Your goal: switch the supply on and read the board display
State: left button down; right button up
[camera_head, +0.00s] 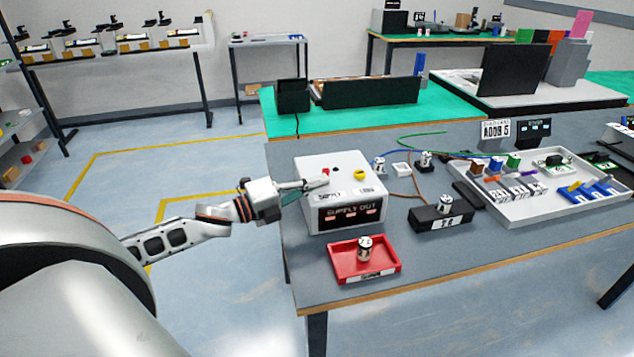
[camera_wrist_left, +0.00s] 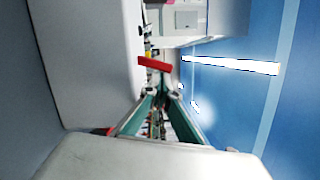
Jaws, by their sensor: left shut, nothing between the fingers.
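The white supply box (camera_head: 372,185) stands at the near left of the grey table. Its dark front panel (camera_head: 349,213) reads "SUPPLY OUT", with small lit reddish marks too small to read. My left gripper (camera_head: 322,182) is shut and empty at the left part of the box's top, close to a small red part (camera_head: 326,171). In the left wrist view my fingers (camera_wrist_left: 163,88) point toward a red lever-like part (camera_wrist_left: 155,65); I cannot tell whether they touch it. A small dark display (camera_head: 535,129) stands at the table's back; its text is unreadable. My right gripper is not in view.
A red tray (camera_head: 342,268) holding a small cylinder lies in front of the box. A black block (camera_head: 428,219) and a white parts tray (camera_head: 500,214) lie to the right, with thin wires behind. A card (camera_head: 495,130) reads roughly "ADDB 5". The floor left of the table is clear.

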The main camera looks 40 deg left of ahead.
pick_arm(q)
jog(key=shift+w+a+r+n+p, duration=0.1)
jog(key=shift+r+n+p, duration=0.4)
jog(key=shift+p, duration=0.35)
jog(key=n+p, duration=0.2)
jog(key=p, duration=0.1)
jog(key=r+n+p, duration=0.1)
jog(key=p, duration=0.1)
jog(key=shift+w+a+g+y, duration=0.3)
jog(key=shift+a+g, duration=0.1)
jog(key=shift+w+a+f+n+p, duration=0.1)
jog(key=shift+a+f+n+p, duration=0.15)
jog(key=shift+p, duration=0.2)
jog(key=shift+d+f, duration=0.1)
jog(key=shift+d, duration=0.05)
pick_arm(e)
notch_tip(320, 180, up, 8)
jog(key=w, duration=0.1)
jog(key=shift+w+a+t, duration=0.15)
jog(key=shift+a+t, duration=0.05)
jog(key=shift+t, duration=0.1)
